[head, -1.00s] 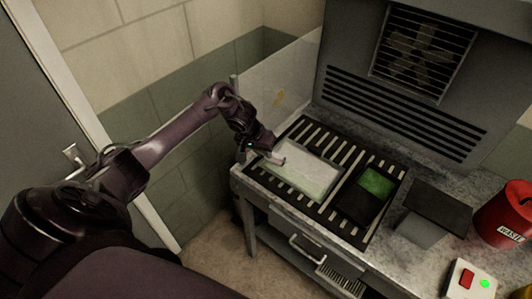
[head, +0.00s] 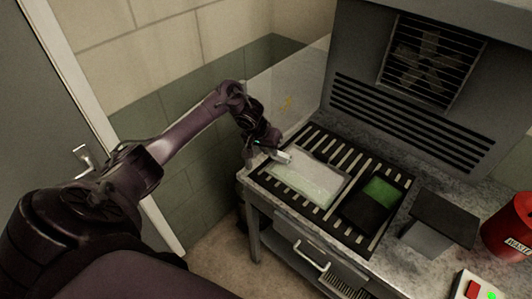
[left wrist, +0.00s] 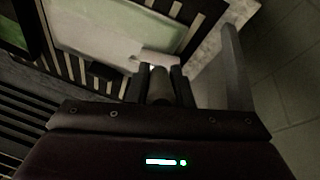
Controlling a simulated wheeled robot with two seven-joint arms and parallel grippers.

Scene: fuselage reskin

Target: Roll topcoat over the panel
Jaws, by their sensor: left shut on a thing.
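The pale panel (head: 312,187) lies flat on the slatted grate of the bench; it looks whitish with a faint green tint. My left gripper (head: 273,148) is over the panel's far left edge, shut on the handle of a roller. The white roller head (head: 284,157) is at that edge of the panel; I cannot tell whether it touches. In the left wrist view the handle (left wrist: 160,88) sits between the fingers, and the panel (left wrist: 110,22) lies beyond. A black tray (head: 365,212) with green paint (head: 383,191) stands right of the panel. My right gripper is not in view.
A clear screen (head: 285,100) stands at the bench's left end. A vented fan housing (head: 415,85) rises behind. To the right are a dark-topped block (head: 445,217), a red waste can (head: 512,228) and a button box (head: 478,288).

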